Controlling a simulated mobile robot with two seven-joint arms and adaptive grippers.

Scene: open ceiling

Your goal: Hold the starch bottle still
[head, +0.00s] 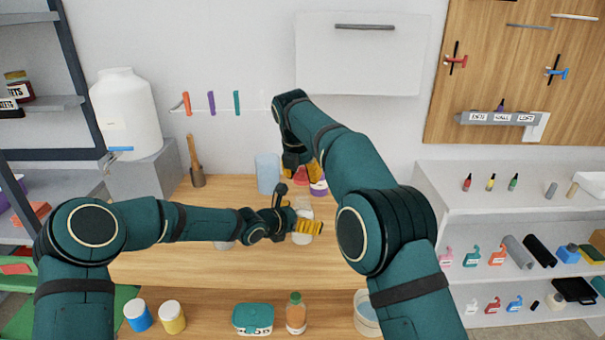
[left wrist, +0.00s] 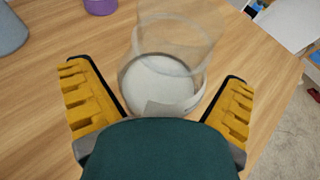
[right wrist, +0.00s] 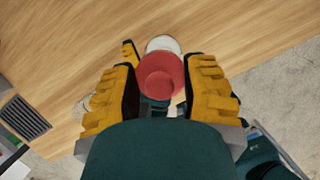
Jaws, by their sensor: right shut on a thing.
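The starch bottle (head: 304,211) appears to be the clear, round bottle with white contents standing on the wooden table. In the left wrist view the bottle (left wrist: 165,78) stands between the two spread yellow fingers, with visible space on both sides. My left gripper (head: 311,228) is open around it, low over the table. My right gripper (head: 303,170) is farther back and higher, shut on a red round cap-like piece (right wrist: 160,77). In the right wrist view a white round shape shows just beyond the red piece. My left gripper partly hides the bottle in the head view.
A pale blue container (head: 267,173) and a purple item (head: 319,187) stand behind the bottle. A wooden-handled tool (head: 196,165) stands at the back left. Bare table lies left of centre.

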